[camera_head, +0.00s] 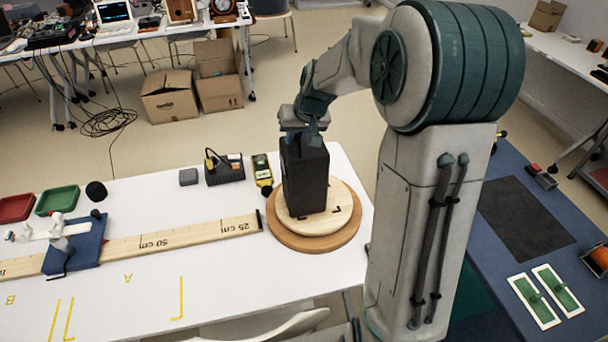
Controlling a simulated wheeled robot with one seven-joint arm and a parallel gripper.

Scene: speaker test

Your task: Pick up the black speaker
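The black speaker (306,180) stands upright on a round wooden turntable (290,238) near the right end of the white table. It is a tall black box. My gripper (306,138) is directly above it, pointing down, with its fingers at the speaker's top edge. The fingertips are small and dark against the speaker. I cannot tell whether they are closed on it or only around its top. My arm comes in from the right and partly hides the area behind the table.
A wooden ruler track (180,240) with a blue carriage (76,246) runs left of the turntable. A yellow meter (262,170) and a black device (224,169) lie behind. Green (57,200) and red (16,208) trays sit far left. The table's front middle is clear.

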